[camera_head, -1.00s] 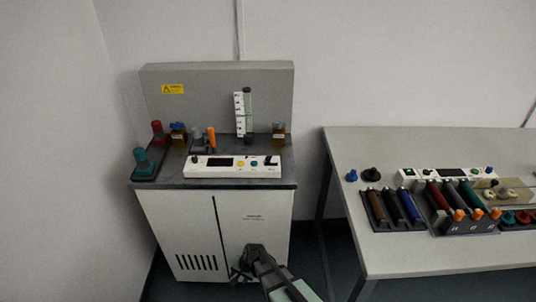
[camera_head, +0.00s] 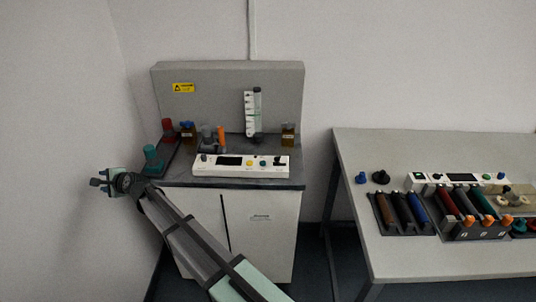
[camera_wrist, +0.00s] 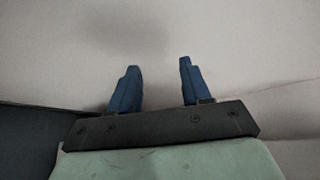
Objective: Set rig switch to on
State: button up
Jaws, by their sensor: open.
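The rig is a grey-topped white cabinet with a tall back panel (camera_head: 215,100). A white control panel (camera_head: 240,165) lies along its front edge, with a dark display, small coloured buttons and dark knobs or switches at its ends. Which of these is the rig switch, and its setting, are too small to tell. My gripper (camera_head: 95,182) is left of the cabinet, beside its left front corner and apart from the panel. In the wrist view its two blue fingers (camera_wrist: 157,85) are apart and empty, facing a plain pale surface.
A teal-capped bottle (camera_head: 152,158) and a red-capped one (camera_head: 168,130) stand at the cabinet's left. An orange-topped item (camera_head: 221,138) and a clear column (camera_head: 257,112) stand behind the panel. A table (camera_head: 400,262) with racks of cylinders is at right. The wall is close at left.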

jog(key=w+d+r+m+t, duration=0.1)
jog(key=w+d+r, duration=0.3)
jog(key=w+r, duration=0.25)
jog(key=w+d+r+m+t, duration=0.1)
jog(key=w+d+r, duration=0.4)
jog(key=r, duration=0.3)
jog(key=w+d+r+h, duration=0.1)
jog(key=w+d+r, duration=0.2)
jog(key=d, duration=0.3)
jog(key=w+d+r+m+t+h, duration=0.1)
jog(key=w+d+r+h, duration=0.15)
jog(key=d, duration=0.25)
jog(key=w+d+r, duration=0.2)
jog(key=w+d, duration=0.2)
jog(key=d, duration=0.2)
jog(key=n+g+h, duration=0.5)
jog(key=g+h, duration=0.4)
send_over(277, 158)
notch_tip(277, 158, down, 5)
notch_tip(277, 158, down, 13)
jog(key=shift+w+r, duration=0.1)
jog(key=shift+r, duration=0.1)
